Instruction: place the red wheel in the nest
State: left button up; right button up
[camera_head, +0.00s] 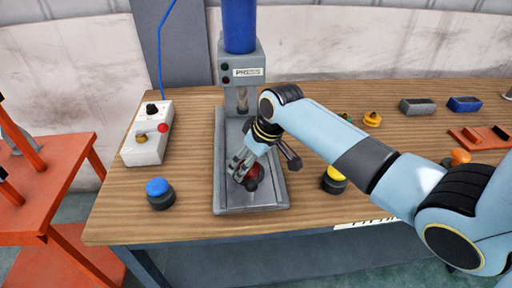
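The red wheel (253,171) is partly hidden by the fingers of my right gripper (241,170). It is at a dark round piece, which looks like the nest (251,185), on the grey press plate (232,198). I cannot tell whether the wheel is seated in it or just above it. My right gripper reaches down over the plate from the right, its fingers at the left side of the wheel. I cannot tell whether they are closed on it. My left gripper is out of view.
The press (241,70) stands behind the plate. A control box (148,134) and a blue button (158,193) are to the left. A yellow button (334,180) sits at the right under my arm. Small blocks and an orange tray (477,139) lie farther right.

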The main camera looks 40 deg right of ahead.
jog(key=a+v, duration=0.1)
jog(key=v, duration=0.9)
jog(key=shift+s+d+r, duration=0.2)
jog(key=shift+d+r, duration=0.05)
jog(key=shift+d, duration=0.25)
jog(key=s+a+r+m+h, duration=0.1)
jog(key=s+a, duration=0.1)
jog(key=s, duration=0.9)
jog(key=s+a+r+m+h, duration=0.1)
jog(key=s+a+r, duration=0.1)
jog(key=s, duration=0.9)
notch_tip(320, 180, down, 35)
jog(key=s+d+g+b, duration=0.1)
jog(key=d+g+b, duration=0.1)
jog(key=b, duration=0.7)
jog(key=s+f+b, duration=0.4)
jog(key=s+f, duration=0.5)
jog(key=f, duration=0.4)
jog(key=s+d+f+g+b, duration=0.1)
jog(key=s+f+b, duration=0.3)
jog(key=s+f, duration=0.6)
notch_tip(320, 180, down, 3)
jog(key=shift+r, duration=0.1)
